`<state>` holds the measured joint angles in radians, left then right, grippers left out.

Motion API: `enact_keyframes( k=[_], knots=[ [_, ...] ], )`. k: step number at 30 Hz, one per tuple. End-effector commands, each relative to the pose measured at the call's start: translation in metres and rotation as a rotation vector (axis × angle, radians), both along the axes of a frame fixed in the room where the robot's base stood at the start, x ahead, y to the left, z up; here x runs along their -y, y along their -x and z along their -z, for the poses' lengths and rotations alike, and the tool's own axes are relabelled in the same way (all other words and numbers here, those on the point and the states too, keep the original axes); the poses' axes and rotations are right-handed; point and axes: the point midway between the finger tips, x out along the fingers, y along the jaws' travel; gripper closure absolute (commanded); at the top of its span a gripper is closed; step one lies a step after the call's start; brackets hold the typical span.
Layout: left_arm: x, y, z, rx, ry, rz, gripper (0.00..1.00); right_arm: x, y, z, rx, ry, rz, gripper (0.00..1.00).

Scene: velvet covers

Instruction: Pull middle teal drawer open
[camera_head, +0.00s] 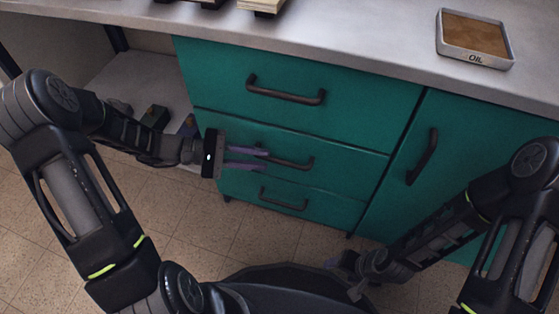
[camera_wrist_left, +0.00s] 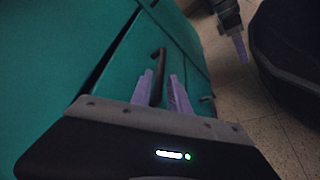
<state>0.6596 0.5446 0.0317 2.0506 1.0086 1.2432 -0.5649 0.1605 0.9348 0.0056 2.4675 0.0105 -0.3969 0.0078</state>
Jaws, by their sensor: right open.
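The middle teal drawer (camera_head: 343,168) sits between a top and a bottom drawer and looks closed, its front about flush with them. Its dark bar handle (camera_head: 297,165) runs across the front; it also shows in the left wrist view (camera_wrist_left: 157,58). My left gripper (camera_head: 265,159) is at the left part of this handle, its purple fingers apart. In the left wrist view the handle runs between the two fingers (camera_wrist_left: 161,76), with no clear grip on it. My right gripper (camera_head: 338,264) is low at the front, away from the drawers, and open.
The top drawer (camera_head: 340,85) and bottom drawer (camera_head: 330,209) have similar handles. A teal door (camera_head: 470,145) is on the right. The grey counter (camera_head: 370,45) carries an oil tray (camera_head: 477,37). An open shelf (camera_head: 130,75) with small items lies left. Tiled floor (camera_head: 200,215) is below.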

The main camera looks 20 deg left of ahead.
Motion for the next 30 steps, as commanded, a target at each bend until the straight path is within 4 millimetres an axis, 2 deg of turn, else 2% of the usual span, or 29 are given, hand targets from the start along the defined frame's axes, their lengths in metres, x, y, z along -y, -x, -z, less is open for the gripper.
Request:
enact_keyframes(
  k=[6,12,21,29,30],
  knots=[
    [0.034,-0.008,0.01,0.0,0.001,0.004,0.78,0.0,-0.002,0.016,0.005,0.001,0.003,0.35],
    [0.052,-0.014,0.013,0.0,0.0,0.002,0.78,0.0,-0.003,0.02,0.007,0.0,0.004,0.35],
    [0.054,-0.015,0.013,-0.001,-0.001,0.0,0.78,0.0,-0.004,0.019,0.008,0.0,0.004,0.35],
    [0.054,-0.015,0.013,-0.001,-0.001,0.0,1.0,0.0,-0.003,0.019,0.007,0.0,0.004,0.35],
    [0.054,-0.015,0.013,-0.001,-0.001,0.0,1.0,0.0,-0.003,0.02,0.007,0.0,0.004,0.35]
  ],
)
